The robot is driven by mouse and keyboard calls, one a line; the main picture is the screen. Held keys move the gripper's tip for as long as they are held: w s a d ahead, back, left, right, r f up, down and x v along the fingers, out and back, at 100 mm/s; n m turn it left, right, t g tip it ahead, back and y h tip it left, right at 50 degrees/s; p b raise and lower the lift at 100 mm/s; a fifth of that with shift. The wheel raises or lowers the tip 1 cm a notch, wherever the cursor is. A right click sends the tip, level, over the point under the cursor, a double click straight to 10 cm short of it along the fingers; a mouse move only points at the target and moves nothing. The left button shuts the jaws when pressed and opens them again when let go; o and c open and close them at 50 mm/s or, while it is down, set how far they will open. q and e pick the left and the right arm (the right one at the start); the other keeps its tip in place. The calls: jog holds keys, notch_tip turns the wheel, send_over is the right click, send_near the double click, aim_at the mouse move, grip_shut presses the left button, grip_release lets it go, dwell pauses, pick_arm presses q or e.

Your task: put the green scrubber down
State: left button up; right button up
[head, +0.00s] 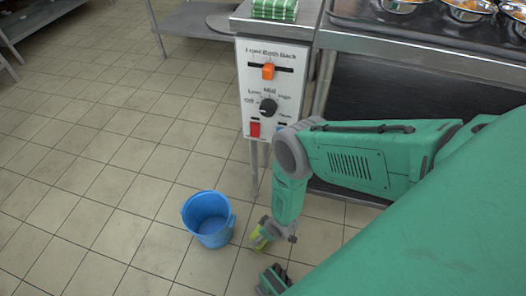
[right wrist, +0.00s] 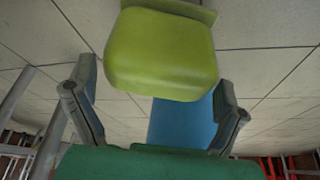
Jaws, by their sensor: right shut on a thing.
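The green scrubber (head: 259,238) is a small yellow-green block near the floor in the head view. In the right wrist view the scrubber (right wrist: 160,52) is large and close, at the top middle. My right gripper (head: 268,231) is shut on it, pointing down just right of the blue bucket. In the right wrist view its two fingers (right wrist: 155,82) stand on either side below the scrubber. Whether the scrubber touches the floor cannot be told.
A blue bucket (head: 208,219) stands on the tiled floor, left of the scrubber; a blue surface (right wrist: 183,122) shows behind the scrubber in the wrist view. A control panel (head: 268,92) stands above, with a green striped cloth (head: 274,9) on top. Floor at left is clear.

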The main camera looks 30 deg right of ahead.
notch_tip(320, 180, down, 2)
jog(key=shift+f+b, duration=0.25)
jog(key=shift+b, duration=0.2)
jog(key=shift+r, duration=0.15)
jog(key=o, duration=1.2)
jog(key=s+d+r+m+g+p, duration=0.1)
jog(key=s+r, duration=0.4)
jog(key=r, duration=0.7)
jog(key=s+d+r+m+g+h+p, duration=0.1)
jog(key=s+r, duration=0.5)
jog(key=r, duration=0.7)
jog(key=s+d+r+m+g+p, duration=0.1)
jog(key=s+r+p, duration=0.4)
jog(key=r, duration=0.8)
jog(key=shift+s+d+r+g, duration=0.25)
jog(key=shift+s+d, duration=0.25)
jog(key=shift+d, duration=0.25)
